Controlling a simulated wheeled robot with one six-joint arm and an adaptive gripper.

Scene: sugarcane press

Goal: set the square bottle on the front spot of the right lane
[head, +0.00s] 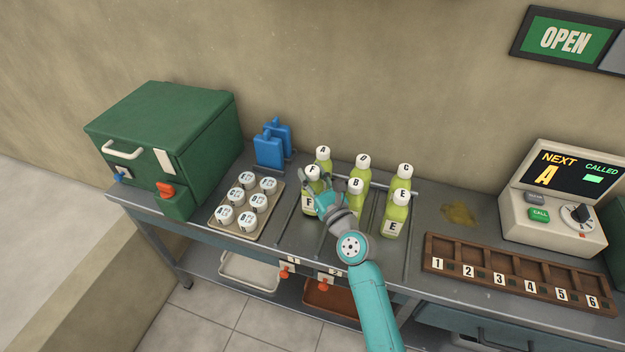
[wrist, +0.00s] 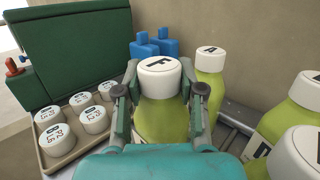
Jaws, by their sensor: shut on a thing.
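My gripper (head: 325,200) is shut on a yellow-green bottle (wrist: 161,118) with a white cap marked F in the wrist view. The bottle also shows in the head view (head: 308,203), partly hidden by my gripper, in the left lane. It looks upright; I cannot tell whether its base touches the rack. A bottle with cap A (head: 323,158) stands behind it. I cannot tell which bottle is the square one.
A numbered wooden rack (head: 515,280) and a call console (head: 550,205) are right.

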